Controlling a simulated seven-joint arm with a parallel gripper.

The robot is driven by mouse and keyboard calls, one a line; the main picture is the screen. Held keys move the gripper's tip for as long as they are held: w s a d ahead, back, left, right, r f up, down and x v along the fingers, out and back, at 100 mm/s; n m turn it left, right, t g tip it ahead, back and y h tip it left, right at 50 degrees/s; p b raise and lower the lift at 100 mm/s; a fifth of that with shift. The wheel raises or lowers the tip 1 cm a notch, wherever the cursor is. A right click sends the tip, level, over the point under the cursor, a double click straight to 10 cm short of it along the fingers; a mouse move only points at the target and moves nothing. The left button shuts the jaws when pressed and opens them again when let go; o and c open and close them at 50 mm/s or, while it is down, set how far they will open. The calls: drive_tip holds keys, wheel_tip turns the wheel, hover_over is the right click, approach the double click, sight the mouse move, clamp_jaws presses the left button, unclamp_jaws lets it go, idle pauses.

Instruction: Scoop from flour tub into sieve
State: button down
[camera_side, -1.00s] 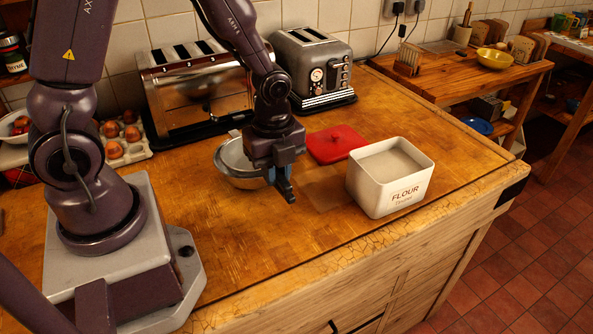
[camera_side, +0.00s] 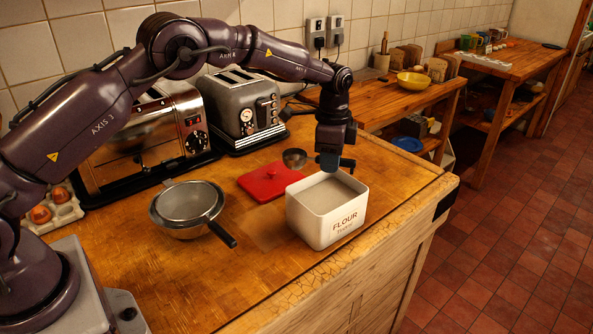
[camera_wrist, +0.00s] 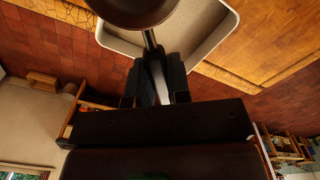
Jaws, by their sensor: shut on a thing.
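The white flour tub (camera_side: 322,228), labelled FLOUR, stands open near the counter's front edge, with pale flour (camera_side: 335,193) inside. The round mesh sieve (camera_side: 187,200) with a black handle rests on a metal bowl to the left of the tub. My gripper (camera_side: 331,163) is above the tub's back rim, shut on the handle of a metal scoop. The scoop's cup (camera_side: 294,158) sticks out to the left, above the red lid. In the wrist view the scoop's dark bowl (camera_wrist: 135,8) overlaps the tub's rim (camera_wrist: 222,40). The scoop's contents are not visible.
A flat red lid (camera_side: 268,182) lies on the counter behind the tub. Two toasters (camera_side: 240,108) stand along the tiled wall, and eggs (camera_side: 42,214) sit at the left. Bare wooden counter lies in front of the sieve.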

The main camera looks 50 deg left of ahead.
drive_tip(key=shift+w+d+r+n+t+h, duration=0.3)
drive_tip(key=shift+w+d+t+h, duration=0.2)
drive_tip(key=shift+w, duration=0.1)
drive_tip(key=shift+w+d+r+n+t+h, duration=0.2)
drive_tip(key=shift+w+d+n+t+h, duration=0.15)
drive_tip(key=shift+w+d+h, duration=0.2)
drive_tip(key=shift+s+a+f+t+h, duration=0.1)
drive_tip(key=shift+s+a+t+h, duration=0.1)
drive_tip(key=shift+a+t+h, duration=0.3)
drive_tip(key=shift+s+a+t+h, duration=0.2)
drive_tip(key=shift+t+h, duration=0.35)
drive_tip(key=shift+h, duration=0.1)
drive_tip(key=shift+d+f, duration=0.2)
drive_tip(key=shift+f, duration=0.05)
wheel_tip(320, 180, down, 7)
drive_tip(key=shift+r, duration=0.15)
drive_tip(key=shift+r, duration=0.1)
drive_tip(key=shift+r, duration=4.55)
